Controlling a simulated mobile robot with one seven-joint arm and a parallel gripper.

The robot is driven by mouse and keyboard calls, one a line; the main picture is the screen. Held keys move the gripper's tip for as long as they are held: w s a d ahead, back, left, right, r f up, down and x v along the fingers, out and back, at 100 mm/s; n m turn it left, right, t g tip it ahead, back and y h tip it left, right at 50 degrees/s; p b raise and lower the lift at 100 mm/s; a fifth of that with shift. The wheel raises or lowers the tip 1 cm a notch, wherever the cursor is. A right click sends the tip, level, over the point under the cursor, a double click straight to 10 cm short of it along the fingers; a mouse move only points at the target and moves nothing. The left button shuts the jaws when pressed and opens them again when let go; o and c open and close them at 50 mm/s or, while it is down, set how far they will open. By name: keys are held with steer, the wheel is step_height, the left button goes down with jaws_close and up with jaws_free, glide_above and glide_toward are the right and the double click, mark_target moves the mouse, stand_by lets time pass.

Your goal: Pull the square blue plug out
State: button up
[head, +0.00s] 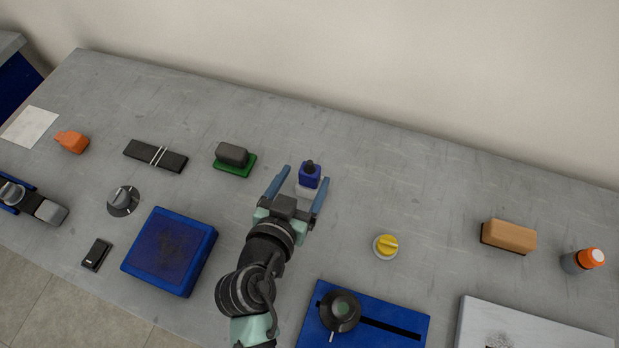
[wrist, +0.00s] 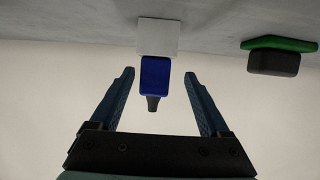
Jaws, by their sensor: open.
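The square blue plug (head: 310,176) has a dark stub on its end and sits in a pale socket block (head: 303,191) on the grey table. In the wrist view the plug (wrist: 155,76) meets the white block (wrist: 158,37), with its dark stub pointing away from the block. My gripper (head: 304,176) is open, with one blue finger on each side of the plug. In the wrist view, my gripper (wrist: 160,72) shows a gap between each finger and the plug. The fingers partly hide the socket block in the head view.
A dark grey block on a green base (head: 236,166) stands just left of my gripper. A yellow knob (head: 386,246) is to the right. A blue pad (head: 170,250) and a blue slotted panel (head: 400,322) lie nearer the front. The table behind the plug is clear to the wall.

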steer(key=shift+w+d, duration=0.25)
steer(key=shift+w, duration=0.1)
steer(key=x, duration=0.4)
steer(key=shift+w+d, duration=0.25)
jaws_close()
